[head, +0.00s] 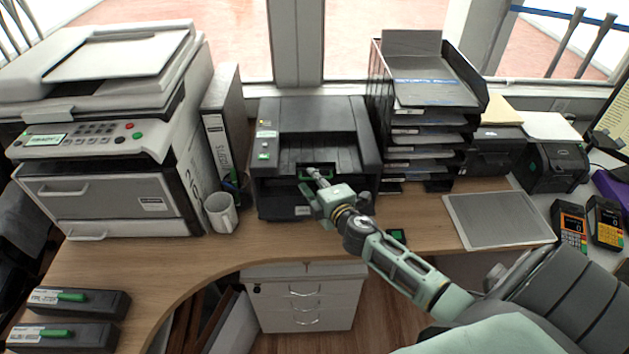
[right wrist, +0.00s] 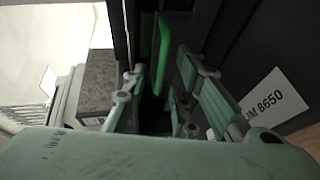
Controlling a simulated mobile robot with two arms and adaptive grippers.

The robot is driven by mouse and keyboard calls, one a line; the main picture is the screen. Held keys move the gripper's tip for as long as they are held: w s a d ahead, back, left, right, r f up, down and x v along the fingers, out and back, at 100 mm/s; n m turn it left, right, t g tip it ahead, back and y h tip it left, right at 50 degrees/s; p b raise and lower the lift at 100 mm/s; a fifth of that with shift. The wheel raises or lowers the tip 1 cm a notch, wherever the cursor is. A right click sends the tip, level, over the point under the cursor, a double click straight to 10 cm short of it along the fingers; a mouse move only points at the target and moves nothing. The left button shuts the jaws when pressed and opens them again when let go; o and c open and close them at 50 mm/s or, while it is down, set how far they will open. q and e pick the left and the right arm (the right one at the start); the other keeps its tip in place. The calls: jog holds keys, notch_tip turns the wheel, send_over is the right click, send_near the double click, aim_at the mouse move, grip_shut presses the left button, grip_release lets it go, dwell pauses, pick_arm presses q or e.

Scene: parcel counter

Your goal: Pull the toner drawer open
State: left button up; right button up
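The dark printer (head: 315,115) stands at the middle of the counter, with a recess in its front. A green handle (head: 305,175) shows in that recess, partly hidden by my right gripper (head: 313,180). In the right wrist view, the green handle (right wrist: 163,55) stands upright between the two spread fingers of my right gripper (right wrist: 165,90). Gaps show on both sides of the handle, so the gripper is open around it. The toner drawer's outline is hard to make out in the dark recess. My left gripper is out of view.
A white mug (head: 221,213) and a binder (head: 222,125) stand left of the printer, beside a large copier (head: 105,130). A black tray stack (head: 425,100) stands close on the right. Two black cartridges (head: 75,302) with green handles lie at front left.

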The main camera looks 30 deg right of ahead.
jog(key=shift+c, duration=0.3)
grip_shut()
jog(key=shift+s, duration=0.1)
